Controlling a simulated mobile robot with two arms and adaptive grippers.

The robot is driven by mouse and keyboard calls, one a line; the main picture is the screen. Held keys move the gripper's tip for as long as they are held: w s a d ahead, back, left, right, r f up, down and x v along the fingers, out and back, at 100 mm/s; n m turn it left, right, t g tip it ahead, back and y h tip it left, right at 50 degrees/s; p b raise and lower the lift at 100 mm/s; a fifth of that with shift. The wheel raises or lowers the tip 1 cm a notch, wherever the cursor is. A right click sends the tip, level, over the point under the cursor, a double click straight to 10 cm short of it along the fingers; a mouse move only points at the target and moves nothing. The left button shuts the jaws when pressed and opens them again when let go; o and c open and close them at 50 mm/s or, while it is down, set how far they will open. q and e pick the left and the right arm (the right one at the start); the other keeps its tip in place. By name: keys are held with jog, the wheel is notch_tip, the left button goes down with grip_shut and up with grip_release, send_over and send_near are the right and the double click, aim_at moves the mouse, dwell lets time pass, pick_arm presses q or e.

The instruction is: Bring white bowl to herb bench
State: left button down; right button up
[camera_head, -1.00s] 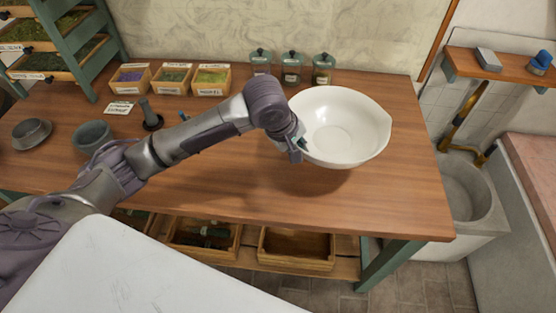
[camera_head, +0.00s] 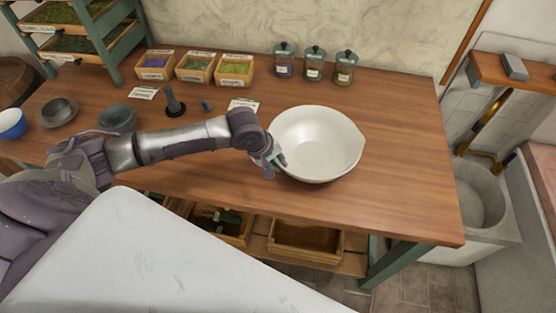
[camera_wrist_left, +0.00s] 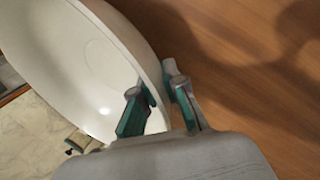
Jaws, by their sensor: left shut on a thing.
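The white bowl (camera_head: 322,145) is upright at the right-centre of the wooden herb bench (camera_head: 400,190), low over its top or on it; I cannot tell whether it touches. My left gripper (camera_head: 276,158) is shut on the bowl's left rim. In the left wrist view, the bowl (camera_wrist_left: 75,60) fills the upper left, and the gripper's teal-padded fingers (camera_wrist_left: 157,103) stand on either side of its wall. My right gripper is not in view.
Labelled boxes (camera_head: 195,68) and glass jars (camera_head: 314,65) line the bench's back. A stone sink (camera_head: 480,200) is to the right. Bench top right of the bowl is clear.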

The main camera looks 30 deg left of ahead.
pick_arm(q)
jog(key=shift+w, duration=0.1)
jog(key=c, duration=1.6)
grip_release()
jog(key=shift+f, duration=0.15)
jog(key=o, duration=0.4)
jog(key=shift+s, duration=0.2)
jog(key=v, duration=1.2)
jog(key=shift+a+b, duration=0.1)
jog(key=shift+b, duration=0.3)
jog(key=shift+w, duration=0.1)
